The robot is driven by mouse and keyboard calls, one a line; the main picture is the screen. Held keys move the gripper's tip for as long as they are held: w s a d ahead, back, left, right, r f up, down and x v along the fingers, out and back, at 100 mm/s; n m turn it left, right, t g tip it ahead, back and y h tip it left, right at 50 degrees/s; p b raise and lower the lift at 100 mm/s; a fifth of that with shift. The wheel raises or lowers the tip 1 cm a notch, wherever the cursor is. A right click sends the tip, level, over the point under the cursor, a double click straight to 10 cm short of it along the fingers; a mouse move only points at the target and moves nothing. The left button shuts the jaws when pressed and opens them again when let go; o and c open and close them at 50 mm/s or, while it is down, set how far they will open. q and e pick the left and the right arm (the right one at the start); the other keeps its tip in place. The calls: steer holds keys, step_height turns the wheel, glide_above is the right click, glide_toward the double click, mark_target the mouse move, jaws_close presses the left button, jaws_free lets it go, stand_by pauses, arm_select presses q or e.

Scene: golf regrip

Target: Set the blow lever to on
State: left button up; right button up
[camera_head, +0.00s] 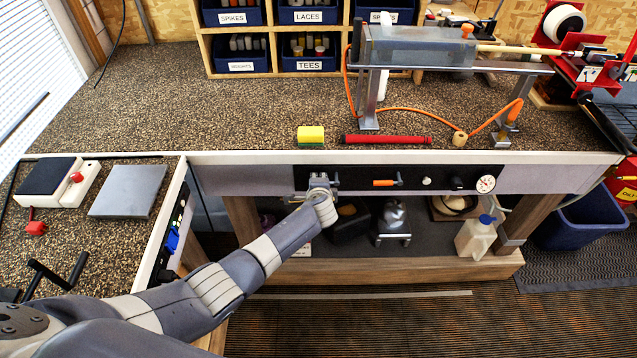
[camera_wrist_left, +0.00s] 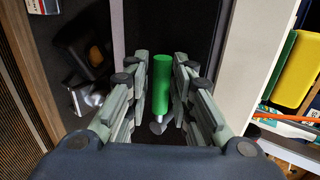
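A black control panel (camera_head: 354,181) runs along the bench's front face. My left gripper (camera_head: 320,180) is at the panel's left part. In the left wrist view, a green lever handle (camera_wrist_left: 161,85) with a metal stem stands between the fingers of my left gripper (camera_wrist_left: 160,62). The fingers are open on both sides of it, with narrow gaps. In the head view the gripper hides the green handle. An orange lever (camera_head: 386,183) lies level on the panel, right of the gripper. No label tells which is the blow lever. My right gripper is out of view.
A white button (camera_head: 426,181), a black knob (camera_head: 456,183) and a gauge (camera_head: 486,184) sit farther right on the panel. A yellow-green sponge (camera_head: 311,135) and a red grip (camera_head: 388,140) lie on the bench above. A white jug (camera_head: 474,238) stands on the lower shelf.

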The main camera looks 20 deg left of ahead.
arm_select(q)
steer(key=v, duration=1.2)
stand_by(0.3)
stand_by(0.4)
steer(key=s+a+f+n+g+h+b, duration=0.1)
steer(key=s+f+n+g, duration=0.1)
steer(key=s+f, duration=0.6)
steer(key=s+a+f+n+g+b, duration=0.15)
steer(key=s+f, duration=0.25)
steer(key=f, duration=0.8)
steer(key=s+a+f+n+g+h, duration=0.1)
steer(key=s+f+g, duration=0.1)
steer(key=s+f, duration=0.6)
steer(key=s+a+f+n+g, duration=0.1)
steer(key=s+f+n, duration=0.1)
steer(key=s+f, duration=0.4)
steer(key=s+a+f+n+g+b, duration=0.1)
steer(key=s+f, duration=0.5)
steer(key=s, duration=0.9)
steer(key=s+a+f+n+g+h+b, duration=0.1)
steer(key=s+f+n, duration=0.4)
steer(key=s, duration=0.6)
steer(key=shift+s+a+f+g, duration=0.25)
steer(key=shift+a+f+g, duration=0.4)
steer(key=shift+f, duration=0.15)
